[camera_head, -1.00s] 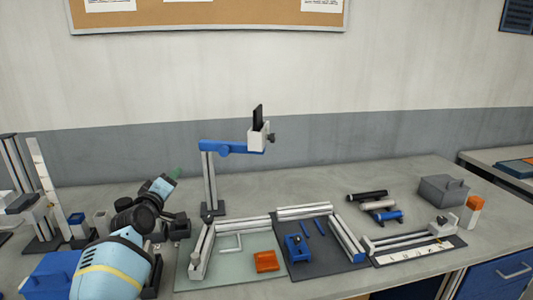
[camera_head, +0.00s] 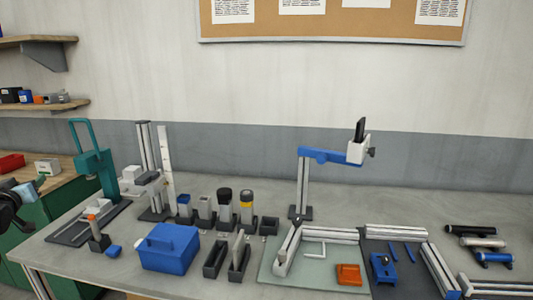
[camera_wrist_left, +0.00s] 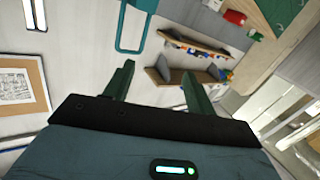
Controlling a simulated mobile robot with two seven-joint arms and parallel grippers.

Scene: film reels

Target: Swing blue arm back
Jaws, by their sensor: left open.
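The blue arm (camera_head: 328,156) sits on top of a grey upright post (camera_head: 303,188) with a dark foot, standing on the bench. It reaches out to the right and carries a white block (camera_head: 355,152) with a black plate and a dark knob at its end. My left gripper (camera_head: 40,181) is at the far left edge of the head view, well away from the blue arm. In the left wrist view its two green fingers (camera_wrist_left: 157,80) are apart with nothing between them. The blue arm does not show there. My right gripper is not in view.
A teal press-like stand (camera_head: 95,165) and a grey column stand (camera_head: 148,170) are on the left of the bench. A blue box (camera_head: 168,250) and several small holders stand in front. A pale green mat (camera_head: 300,270) lies near the post. The bench behind the post is clear.

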